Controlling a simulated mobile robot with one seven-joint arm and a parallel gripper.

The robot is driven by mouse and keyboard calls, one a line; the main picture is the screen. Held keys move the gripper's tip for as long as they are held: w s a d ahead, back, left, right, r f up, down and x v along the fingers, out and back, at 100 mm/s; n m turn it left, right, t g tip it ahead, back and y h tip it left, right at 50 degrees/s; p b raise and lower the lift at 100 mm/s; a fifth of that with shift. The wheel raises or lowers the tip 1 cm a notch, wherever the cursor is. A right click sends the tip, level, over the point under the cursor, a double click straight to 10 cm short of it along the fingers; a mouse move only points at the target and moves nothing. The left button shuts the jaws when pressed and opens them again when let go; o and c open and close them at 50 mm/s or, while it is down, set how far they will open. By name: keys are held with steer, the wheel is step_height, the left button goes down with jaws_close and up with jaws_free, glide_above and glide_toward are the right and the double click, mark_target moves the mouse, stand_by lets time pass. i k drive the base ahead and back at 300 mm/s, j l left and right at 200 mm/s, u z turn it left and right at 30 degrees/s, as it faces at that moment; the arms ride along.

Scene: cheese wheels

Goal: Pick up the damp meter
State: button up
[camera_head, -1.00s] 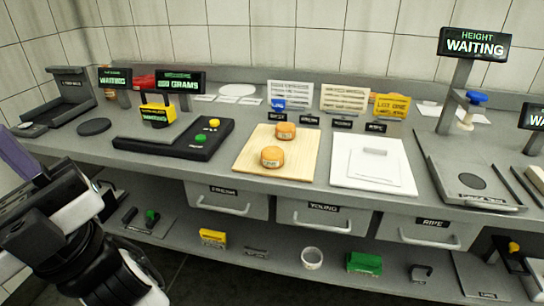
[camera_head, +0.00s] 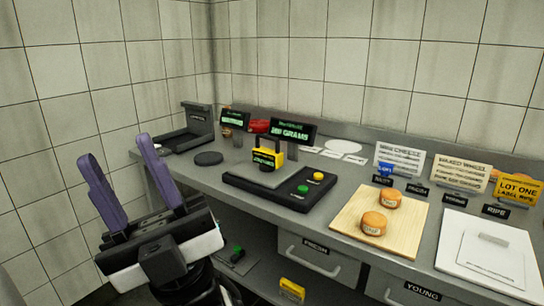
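A small yellow and black device (camera_head: 276,150) with a lit green display stands at the back of the black scale unit (camera_head: 240,180); it looks like the damp meter, but its text is too small to read surely. My gripper (camera_head: 115,148) is at the left of the head view, in front of the counter's left end. Its two purple fingers point up and stand apart, with nothing between them. It is well to the left of the yellow device and not touching it.
A display reading grams (camera_head: 292,131) stands behind the device. A dark round disc (camera_head: 209,158) lies to its left. A wooden board (camera_head: 400,230) with two orange cheeses (camera_head: 374,223) lies to the right. Drawers and a lower shelf are below the counter (camera_head: 165,163).

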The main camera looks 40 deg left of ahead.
mark_target(269, 160)
steer(key=u, duration=1.3)
steer(key=i+l+u, duration=0.2)
steer(key=i+l, duration=0.95)
steer(key=l, duration=0.1)
